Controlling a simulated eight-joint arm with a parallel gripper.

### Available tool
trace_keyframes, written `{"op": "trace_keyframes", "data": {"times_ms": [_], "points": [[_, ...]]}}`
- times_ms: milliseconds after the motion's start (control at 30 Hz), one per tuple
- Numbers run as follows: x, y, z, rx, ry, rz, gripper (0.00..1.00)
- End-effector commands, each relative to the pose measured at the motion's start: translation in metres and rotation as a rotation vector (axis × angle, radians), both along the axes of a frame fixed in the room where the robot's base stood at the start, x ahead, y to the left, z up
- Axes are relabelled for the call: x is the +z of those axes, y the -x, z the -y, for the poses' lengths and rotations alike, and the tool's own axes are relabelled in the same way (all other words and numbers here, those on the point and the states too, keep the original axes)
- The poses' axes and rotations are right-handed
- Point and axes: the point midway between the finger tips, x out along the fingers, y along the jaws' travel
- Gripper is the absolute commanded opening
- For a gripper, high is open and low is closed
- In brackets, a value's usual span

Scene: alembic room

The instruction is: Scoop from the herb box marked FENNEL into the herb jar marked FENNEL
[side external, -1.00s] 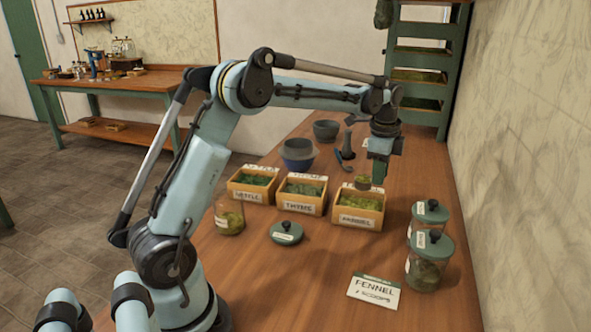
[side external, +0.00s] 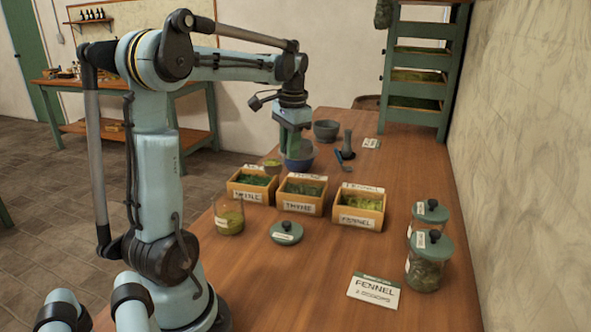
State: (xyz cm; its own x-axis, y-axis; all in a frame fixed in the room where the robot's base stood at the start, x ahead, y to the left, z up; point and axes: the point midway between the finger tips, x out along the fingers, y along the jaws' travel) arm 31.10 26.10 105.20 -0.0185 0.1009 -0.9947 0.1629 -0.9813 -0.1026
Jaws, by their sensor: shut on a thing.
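The herb box marked FENNEL (side external: 358,222) is the rightmost of three wooden boxes and holds yellow-green herb. An open glass jar (side external: 229,221) with green herb inside stands at the left front; its label is too small to read. A green lid (side external: 286,233) lies on the table beside it. My gripper (side external: 293,150) is raised behind the boxes, in front of the dark blue bowl in the picture. It is shut on a scoop (side external: 272,164), whose cup shows green herb above the leftmost box. The scoop's handle is mostly hidden.
The leftmost box (side external: 251,195) and the THYME box (side external: 301,205) stand beside the FENNEL box. Two lidded jars (side external: 429,262) stand at the right. A card (side external: 374,291) reads FENNEL with a scoop count. A blue bowl (side external: 300,163) and a grey mortar (side external: 326,130) stand behind.

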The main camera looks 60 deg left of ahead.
Motion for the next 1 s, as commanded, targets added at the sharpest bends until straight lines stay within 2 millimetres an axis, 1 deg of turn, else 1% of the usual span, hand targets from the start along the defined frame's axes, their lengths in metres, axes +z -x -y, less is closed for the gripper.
{"op": "trace_keyframes", "data": {"times_ms": [33,67,100,200,300,400,500,600,767,1000], "points": [[0.003,0.024,-0.006,0.117,-0.001,-0.001,0.0],[0.005,0.037,-0.009,0.187,-0.002,-0.002,0.0],[0.007,0.054,-0.012,0.278,-0.004,-0.003,0.0],[0.009,0.091,-0.014,0.488,-0.008,-0.007,0.0],[0.011,0.12,-0.014,0.658,-0.014,-0.009,0.0],[0.011,0.139,-0.012,0.775,-0.018,-0.012,0.0],[0.011,0.149,-0.011,0.84,-0.02,-0.012,0.0],[0.009,0.152,-0.01,0.862,-0.022,-0.013,0.0],[0.002,0.152,-0.01,0.863,-0.022,-0.013,0.0],[-0.014,0.151,-0.01,0.86,-0.022,-0.012,0.0]]}}
